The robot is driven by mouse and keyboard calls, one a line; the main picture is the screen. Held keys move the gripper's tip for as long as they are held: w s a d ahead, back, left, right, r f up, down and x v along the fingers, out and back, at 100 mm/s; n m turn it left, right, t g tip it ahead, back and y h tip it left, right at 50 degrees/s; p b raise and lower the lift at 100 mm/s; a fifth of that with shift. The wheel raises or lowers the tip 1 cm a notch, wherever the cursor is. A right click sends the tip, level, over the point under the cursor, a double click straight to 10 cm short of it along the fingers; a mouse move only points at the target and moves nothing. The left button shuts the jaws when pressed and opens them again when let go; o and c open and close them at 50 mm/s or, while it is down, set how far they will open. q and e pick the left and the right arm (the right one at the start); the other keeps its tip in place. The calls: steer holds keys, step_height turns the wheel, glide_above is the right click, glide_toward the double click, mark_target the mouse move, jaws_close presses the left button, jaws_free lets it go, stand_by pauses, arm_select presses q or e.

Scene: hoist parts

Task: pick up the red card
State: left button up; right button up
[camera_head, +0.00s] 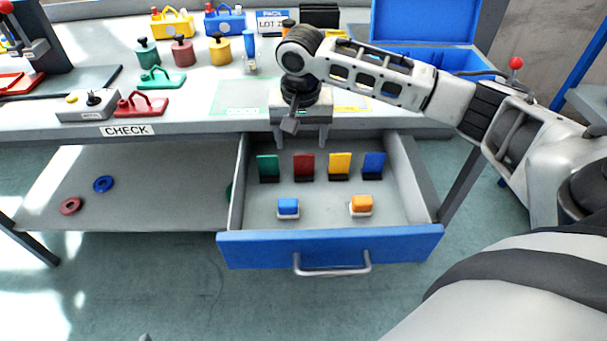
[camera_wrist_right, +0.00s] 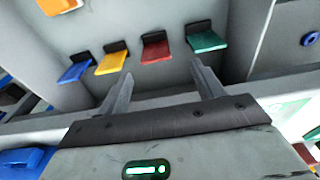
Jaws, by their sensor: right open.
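The red card (camera_head: 304,165) stands upright in a dark holder in the open drawer, between a green card (camera_head: 268,167) on its left and a yellow card (camera_head: 340,164) on its right. A blue card (camera_head: 373,164) stands at the right end of the row. My right gripper (camera_head: 300,138) is open and empty above the drawer's back edge, fingers pointing down, apart from the cards. In the right wrist view the red card (camera_wrist_right: 156,50) lies just beyond the gap between the open fingertips (camera_wrist_right: 161,71). My left gripper is not in view.
The blue-fronted drawer (camera_head: 330,248) also holds a blue block (camera_head: 288,206) and an orange block (camera_head: 361,203) on pale bases. The bench top (camera_head: 205,110) overhangs its back. A lower shelf (camera_head: 140,185) on the left holds coloured rings. The drawer floor between cards and blocks is clear.

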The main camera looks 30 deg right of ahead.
mark_target(304, 155)
step_height(304, 155, down, 3)
steer(key=shift+w+d+r, duration=0.1)
steer(key=shift+w+r, duration=0.05)
steer(key=f, duration=0.1)
steer(key=f+b, duration=0.1)
steer(key=f, duration=0.3)
steer(key=shift+d+b, duration=0.3)
steer(key=shift+d, duration=0.05)
steer(key=c, duration=1.1)
